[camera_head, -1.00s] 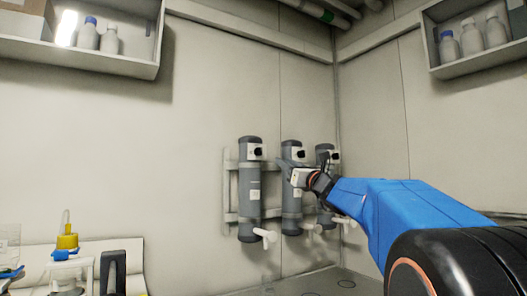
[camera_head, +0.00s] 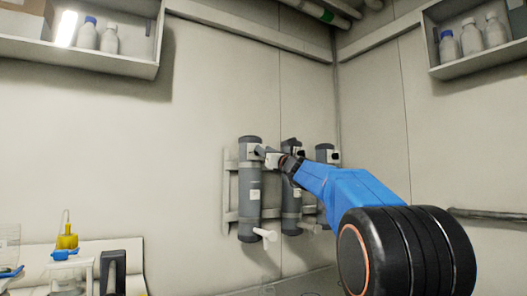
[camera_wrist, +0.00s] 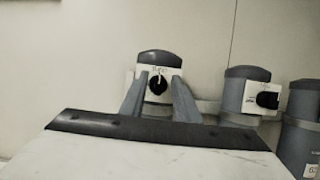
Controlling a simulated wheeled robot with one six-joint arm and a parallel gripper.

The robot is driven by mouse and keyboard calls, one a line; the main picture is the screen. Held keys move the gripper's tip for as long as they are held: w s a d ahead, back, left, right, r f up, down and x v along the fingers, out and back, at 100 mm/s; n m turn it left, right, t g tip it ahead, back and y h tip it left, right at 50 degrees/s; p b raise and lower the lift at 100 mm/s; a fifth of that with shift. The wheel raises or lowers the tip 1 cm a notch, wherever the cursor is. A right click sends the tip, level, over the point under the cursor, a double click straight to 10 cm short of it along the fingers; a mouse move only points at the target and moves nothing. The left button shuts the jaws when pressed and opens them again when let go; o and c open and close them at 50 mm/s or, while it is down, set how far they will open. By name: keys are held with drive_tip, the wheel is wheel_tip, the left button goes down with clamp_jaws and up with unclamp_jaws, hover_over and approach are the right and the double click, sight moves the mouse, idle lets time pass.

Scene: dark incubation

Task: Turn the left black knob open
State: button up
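The left black knob (camera_wrist: 157,86) sits on a white plate near the top of the left grey cylinder (camera_head: 249,205). A pale mark shows on the knob's upper face. My gripper (camera_wrist: 160,79) is open, with one grey finger on each side of the knob in the wrist view. I cannot tell whether the fingers touch it. In the head view my gripper (camera_head: 268,156) is at the front of the left cylinder's top and partly hides the knob there.
The middle cylinder (camera_wrist: 245,88) with its own black knob (camera_wrist: 267,100) is close on the right, and a third cylinder (camera_wrist: 302,110) is beyond it. A white handle (camera_head: 265,234) sticks out low on the left cylinder. The wall left of the cylinders is clear.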

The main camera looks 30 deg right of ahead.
drive_tip(key=shift+x, duration=0.8)
drive_tip(key=c, duration=0.7)
drive_tip(key=shift+o, duration=0.2)
